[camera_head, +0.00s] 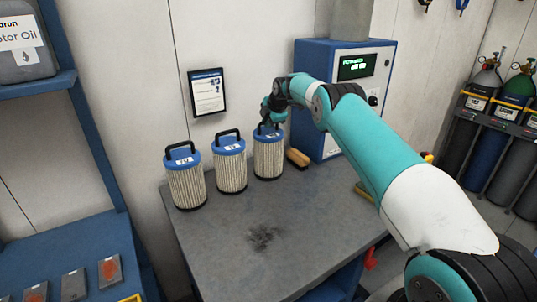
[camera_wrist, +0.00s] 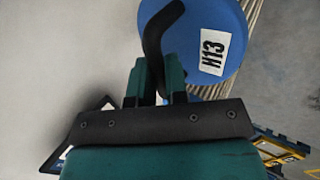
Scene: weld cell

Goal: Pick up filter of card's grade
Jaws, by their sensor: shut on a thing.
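Three pleated filters with blue caps and black handles are in a row on the grey bench: the left filter (camera_head: 186,187), the middle filter (camera_head: 231,173) and the right filter (camera_head: 268,160). My gripper (camera_head: 269,122) is at the right filter's top. In the wrist view my gripper (camera_wrist: 157,82) is shut on the black handle of this filter (camera_wrist: 190,45), whose white label reads H13. The right filter is upright and appears to be at bench level. The labels on the other two are too small to read. A framed card (camera_head: 207,92) hangs on the wall; its text is unreadable.
A blue cabinet (camera_head: 316,90) with a green display stands right of the filters. A tan-handled brush (camera_head: 298,158) lies close beside the right filter. The bench front (camera_head: 240,245) is clear apart from a dark stain. Gas cylinders (camera_head: 507,110) stand far right.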

